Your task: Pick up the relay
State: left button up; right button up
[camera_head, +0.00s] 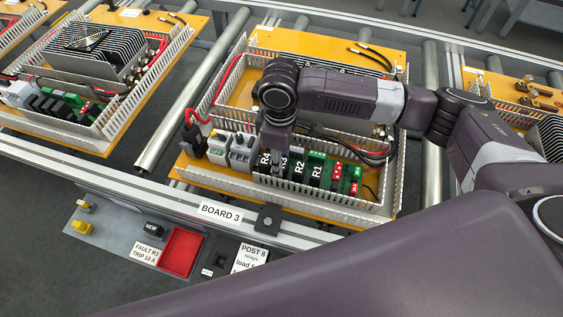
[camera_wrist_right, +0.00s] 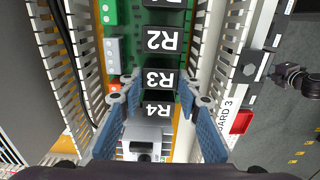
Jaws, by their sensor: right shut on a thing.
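The relays stand in a row on Board 3: black blocks labelled R4 (camera_head: 264,160), R3 (camera_head: 284,163), R2 (camera_head: 299,167) and R1 (camera_head: 317,172). My right gripper (camera_head: 276,148) points down over the row and partly hides R3. In the right wrist view, the blue fingers of my right gripper (camera_wrist_right: 158,82) are on both sides of relay R3 (camera_wrist_right: 160,79) and shut on it. Relay R4 (camera_wrist_right: 157,109) is just below it there, and R2 (camera_wrist_right: 165,40) just above. R3 still sits in line with the others.
Slotted duct walls (camera_head: 300,192) surround the row closely. In front are a red tray (camera_head: 181,251), a fault card (camera_head: 147,253) and a black NEW block (camera_head: 154,229).

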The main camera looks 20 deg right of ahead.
notch_tip(320, 180, up, 20)
dwell(0.5)
jog(key=shift+r, duration=0.15)
jog(key=shift+r+p, duration=1.9)
jog(key=shift+p, duration=1)
